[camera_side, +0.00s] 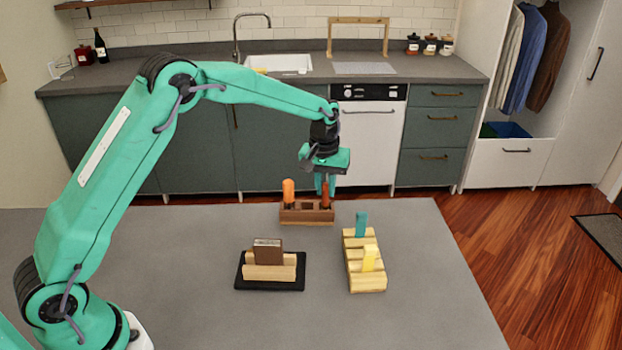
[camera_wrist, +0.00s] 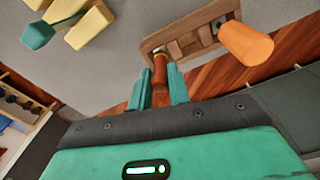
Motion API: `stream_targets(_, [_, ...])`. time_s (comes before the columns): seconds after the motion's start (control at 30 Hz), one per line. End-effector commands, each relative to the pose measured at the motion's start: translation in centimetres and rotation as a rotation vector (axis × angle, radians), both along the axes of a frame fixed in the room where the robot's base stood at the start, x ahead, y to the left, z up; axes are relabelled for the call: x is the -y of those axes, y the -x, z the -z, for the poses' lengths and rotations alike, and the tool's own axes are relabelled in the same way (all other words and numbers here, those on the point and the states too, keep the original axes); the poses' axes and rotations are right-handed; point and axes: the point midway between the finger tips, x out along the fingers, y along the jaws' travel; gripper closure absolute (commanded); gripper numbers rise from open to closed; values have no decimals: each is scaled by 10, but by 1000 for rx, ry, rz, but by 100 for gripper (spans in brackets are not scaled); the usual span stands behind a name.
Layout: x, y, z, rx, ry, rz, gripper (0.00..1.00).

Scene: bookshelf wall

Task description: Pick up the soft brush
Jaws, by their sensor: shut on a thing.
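My gripper (camera_side: 326,188) points down over the right end of a brown wooden holder (camera_side: 306,218) on the grey table. It is shut on the reddish-brown handle of the soft brush (camera_side: 325,199), which stands upright at the holder's right slot. In the wrist view the teal fingers (camera_wrist: 159,92) sit on both sides of the brush handle (camera_wrist: 160,70). The brush's lower end is hidden; whether it touches the slot's bottom I cannot tell. The holder (camera_wrist: 180,30) also shows in the wrist view.
An orange-handled tool (camera_side: 288,191) stands in the holder's left slot. A pale wooden rack (camera_side: 367,283) with a teal piece (camera_side: 361,223) and a yellow piece (camera_side: 370,257) is front right. A black tray (camera_side: 270,285) carries a wooden stand with a brown block (camera_side: 268,251).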

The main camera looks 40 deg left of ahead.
Motion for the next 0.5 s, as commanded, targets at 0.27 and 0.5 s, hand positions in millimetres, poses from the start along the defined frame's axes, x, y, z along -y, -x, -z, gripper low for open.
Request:
stream_targets(0.27, [0,0,-5,1,0,0,100])
stream_targets(0.5, [0,-1,-28,4,0,0,100])
